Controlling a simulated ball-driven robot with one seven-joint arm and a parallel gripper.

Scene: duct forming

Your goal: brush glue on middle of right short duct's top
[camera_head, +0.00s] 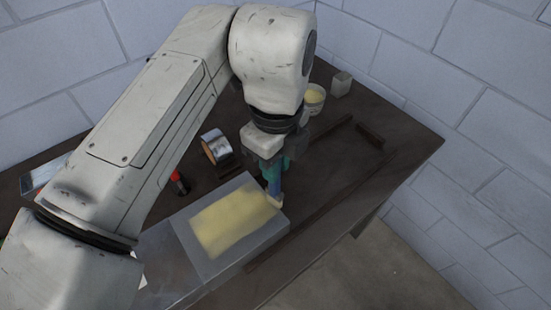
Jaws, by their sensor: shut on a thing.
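The right short duct (272,236) is a grey metal box on the dark table, with a broad yellow glue patch (235,218) across much of its top. Another grey metal duct section (168,266) adjoins it at the left, partly hidden by my arm. My gripper (272,163) is above the duct's far right part, shut on a brush (273,182) with a blue-green handle. The brush points down, and its pale yellowish bristles are at the right end of the glue patch, at or very near the duct's top. Exact contact is hard to tell.
A tub of yellow glue (314,94) and a small grey block (341,84) stand at the back. A silver tape roll (214,148) and a red-and-black tool (180,184) lie behind the duct. Dark strips (330,203) lie on the right of the table (405,158). Block walls enclose the back.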

